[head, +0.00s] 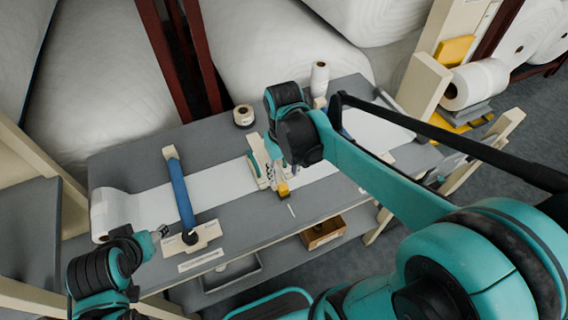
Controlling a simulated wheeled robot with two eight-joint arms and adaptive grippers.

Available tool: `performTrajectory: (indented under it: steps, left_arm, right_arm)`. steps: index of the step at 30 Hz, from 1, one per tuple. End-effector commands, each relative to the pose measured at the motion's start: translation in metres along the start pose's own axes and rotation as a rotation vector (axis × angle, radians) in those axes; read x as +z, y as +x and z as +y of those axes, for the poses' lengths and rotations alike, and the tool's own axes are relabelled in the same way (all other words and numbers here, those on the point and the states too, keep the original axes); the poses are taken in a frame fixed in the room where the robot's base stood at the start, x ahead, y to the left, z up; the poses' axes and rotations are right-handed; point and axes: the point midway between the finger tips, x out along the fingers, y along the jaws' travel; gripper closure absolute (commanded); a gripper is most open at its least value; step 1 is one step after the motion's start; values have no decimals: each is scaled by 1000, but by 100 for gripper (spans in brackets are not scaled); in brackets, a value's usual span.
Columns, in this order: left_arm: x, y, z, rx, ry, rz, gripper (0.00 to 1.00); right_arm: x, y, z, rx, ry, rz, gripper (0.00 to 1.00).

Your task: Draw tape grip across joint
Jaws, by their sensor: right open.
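A white wadding strip (215,185) runs across the grey table from the roll (113,213) at the left toward the right. A small yellow piece (283,189), possibly the tape grip, shows on the strip near the middle, beside a cream holder with a green bar (255,168). The joint is not clearly visible; my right arm covers part of this area. My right gripper (280,179) is open, pointing down just above or at the yellow piece; contact cannot be told. My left gripper (163,231) is at the table's front left, near the blue bar's base, its jaws too small to read.
A blue bar (181,193) on cream mounts crosses the strip. Tape rolls (243,116) and a tall white roll (319,78) stand along the back edge. A wooden box (323,233) sits on the lower shelf. Large wadding rolls (110,80) fill the rack behind.

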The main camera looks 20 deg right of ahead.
Motion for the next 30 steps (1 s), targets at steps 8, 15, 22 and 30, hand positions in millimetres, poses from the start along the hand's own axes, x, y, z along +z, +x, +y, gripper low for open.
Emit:
performTrajectory:
  steps: [8, 15, 22, 30]
  left_arm:
    - [0, 0, 0, 0, 0, 0, 45]
    - [0, 0, 0, 0, 0, 0, 45]
    - [0, 0, 0, 0, 0, 0, 45]
    - [1, 1, 0, 0, 0, 0, 45]
  right_arm:
    - [1, -34, 0, 0, 0, -1, 55]
    - [1, -38, 0, 0, 0, -1, 55]
    - [1, -38, 0, 0, 0, 0, 55]
    - [9, -36, -1, 3, 3, 59, 55]
